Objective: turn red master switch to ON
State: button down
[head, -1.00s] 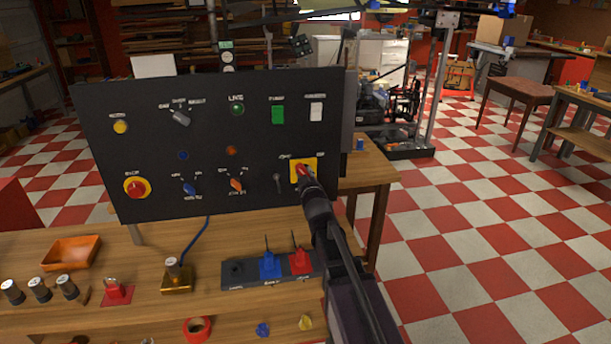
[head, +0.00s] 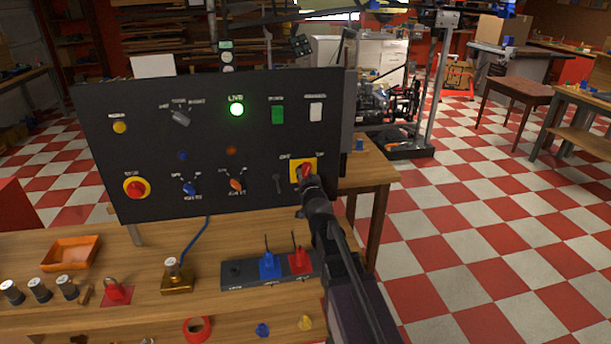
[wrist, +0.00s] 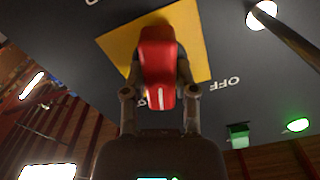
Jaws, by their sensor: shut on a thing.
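The red master switch (head: 306,169) is a red knob on a yellow square plate (wrist: 110,45) at the lower right of the black panel. My gripper (head: 308,183) is at the switch. In the wrist view, my gripper (wrist: 158,78) has its two fingers shut on the sides of the red knob (wrist: 158,50). The knob's white mark points down in that view, away from the OFF lettering and near a label mostly hidden by the gripper. The green LIVE lamp (head: 237,109) is lit, and it glows in the wrist view (wrist: 298,124).
The black panel (head: 210,135) stands over a wooden bench (head: 225,225) and carries other knobs and a red stop button (head: 135,187). A block with blue and red toggles (head: 270,268) lies below, left of my arm.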

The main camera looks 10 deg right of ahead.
jog(key=m, duration=0.5)
dwell(0.7)
jog(key=shift+c, duration=2)
grip_release()
jog(key=s, duration=0.7)
jog(key=shift+s, duration=0.25)
